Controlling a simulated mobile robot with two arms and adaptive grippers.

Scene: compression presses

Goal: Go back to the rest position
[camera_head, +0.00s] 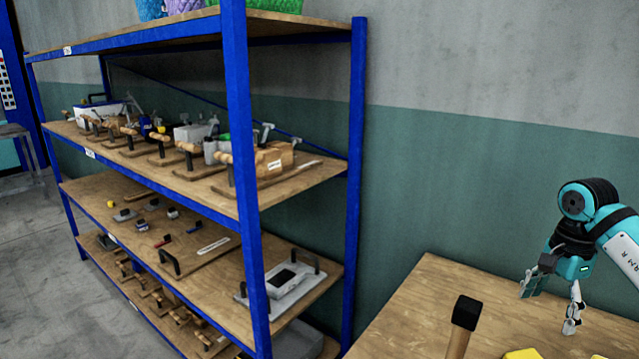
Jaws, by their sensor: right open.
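My right gripper (552,304) hangs above the wooden table (424,284) at the right of the view. Its two fingers are apart with nothing between them. My right arm comes in from the right edge. A hammer-like tool with a black head (466,312) stands up at the bottom of the view, left of the gripper and apart from it. Yellow items (522,354) show at the bottom edge and are cut off by the frame. My left gripper is not in view.
A blue-framed shelf rack (357,180) with wooden boards stands at the left and middle, loaded with trays, tools and boxes. A grey and green wall (450,180) is behind the table. Grey floor (30,250) is clear at the far left.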

